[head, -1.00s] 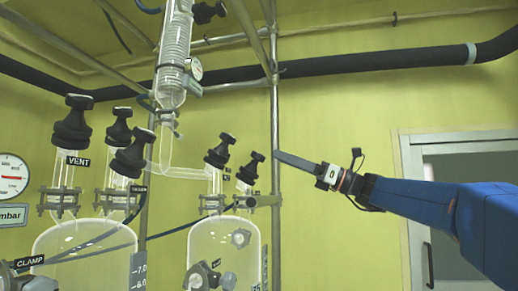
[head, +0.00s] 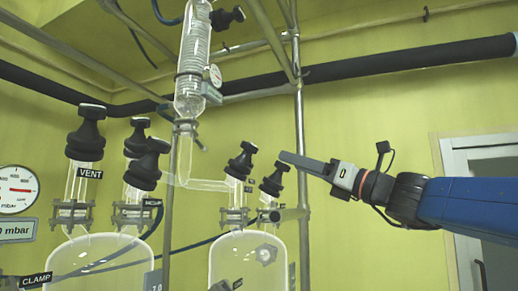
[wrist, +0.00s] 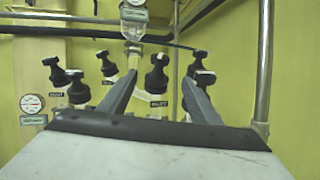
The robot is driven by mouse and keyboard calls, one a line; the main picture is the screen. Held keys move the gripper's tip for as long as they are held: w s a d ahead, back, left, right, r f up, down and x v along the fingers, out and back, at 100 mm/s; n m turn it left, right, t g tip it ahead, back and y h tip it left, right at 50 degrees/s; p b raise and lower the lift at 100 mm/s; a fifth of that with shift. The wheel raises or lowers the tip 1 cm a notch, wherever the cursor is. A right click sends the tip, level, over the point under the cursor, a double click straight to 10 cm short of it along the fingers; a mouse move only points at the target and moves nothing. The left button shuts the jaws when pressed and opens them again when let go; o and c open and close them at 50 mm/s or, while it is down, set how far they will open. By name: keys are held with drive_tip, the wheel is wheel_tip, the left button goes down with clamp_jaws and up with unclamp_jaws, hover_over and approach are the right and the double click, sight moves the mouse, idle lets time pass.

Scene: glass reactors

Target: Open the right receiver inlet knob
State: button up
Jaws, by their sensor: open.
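The right glass receiver (head: 225,262) carries two black knobs on its top. The left of these, the inlet knob (head: 242,160), has a small label beneath it that is too small to read in the head view. In the wrist view the inlet knob (wrist: 157,73) stands upright above a label, ahead of and between my fingers. The other receiver knob (head: 273,180) is to its right, close to my fingertips in the head picture. My gripper (head: 284,157) is open and empty; both fingers show in the wrist view (wrist: 159,79), apart from the inlet knob.
The left vessel (head: 95,255) has several black knobs, one marked VENT (head: 86,132). A glass condenser (head: 192,65) hangs between the vessels. A vertical metal pole (head: 300,130) stands behind my fingers. A dial gauge (head: 17,190) is at far left.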

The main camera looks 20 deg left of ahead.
sight(257, 149)
drive_tip(key=x, duration=1.7)
drive_tip(key=c, duration=1.1)
drive_tip(key=shift+o, duration=0.2)
drive_tip(key=shift+r+g, duration=0.1)
drive_tip(key=shift+g, duration=0.2)
drive_tip(key=shift+n+g+y, duration=0.5)
drive_tip(key=shift+n+g, duration=0.3)
drive_tip(key=shift+n, duration=0.1)
drive_tip(key=shift+g, duration=0.4)
drive_tip(key=shift+n, duration=0.4)
